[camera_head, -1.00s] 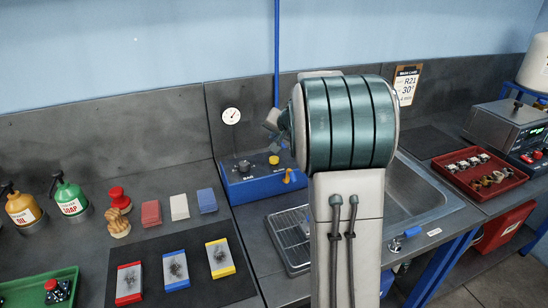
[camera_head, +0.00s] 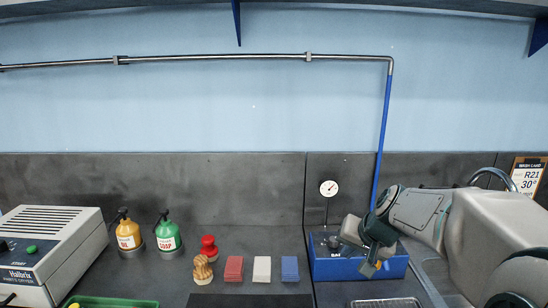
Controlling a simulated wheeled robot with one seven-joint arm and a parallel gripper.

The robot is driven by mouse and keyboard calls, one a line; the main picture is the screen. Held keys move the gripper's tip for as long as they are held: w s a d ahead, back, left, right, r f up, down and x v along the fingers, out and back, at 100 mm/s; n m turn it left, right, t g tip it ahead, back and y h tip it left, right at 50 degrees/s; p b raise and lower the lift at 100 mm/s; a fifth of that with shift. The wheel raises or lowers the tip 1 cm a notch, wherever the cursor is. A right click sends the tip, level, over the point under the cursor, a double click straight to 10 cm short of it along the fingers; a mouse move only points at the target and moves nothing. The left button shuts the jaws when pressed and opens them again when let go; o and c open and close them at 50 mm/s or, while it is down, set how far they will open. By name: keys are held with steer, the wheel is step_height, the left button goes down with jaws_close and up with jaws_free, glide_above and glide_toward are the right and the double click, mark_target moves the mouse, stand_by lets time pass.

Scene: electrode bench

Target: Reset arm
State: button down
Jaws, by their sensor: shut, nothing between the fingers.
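My arm comes in from the right side of the head view, bent over the sink area. My gripper (camera_head: 371,268) points down in front of the blue box (camera_head: 330,269) with the gas fitting at the back of the bench. It looks closed and empty. Part of the blue box is hidden behind my gripper and wrist.
Red (camera_head: 233,268), white (camera_head: 262,268) and blue (camera_head: 290,268) blocks stand left of the box. A red-topped stamp (camera_head: 209,248), a wooden knob (camera_head: 202,269), a green soap bottle (camera_head: 167,235), an oil bottle (camera_head: 129,236) and a grey machine (camera_head: 45,255) are further left. A green tray edge (camera_head: 112,302) shows below.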

steer(key=s+a+f+n+g+h, duration=0.1)
steer(key=s+f+n, duration=0.1)
steer(key=s, duration=0.8)
steer(key=s+a+f+n+g+h, duration=0.1)
steer(key=s+f+n+g, duration=0.1)
steer(key=s, duration=0.8)
steer(key=shift+s+a+f, duration=0.25)
steer(key=shift+s+a, duration=0.1)
steer(key=shift+s, duration=0.05)
steer(key=shift+a, duration=0.15)
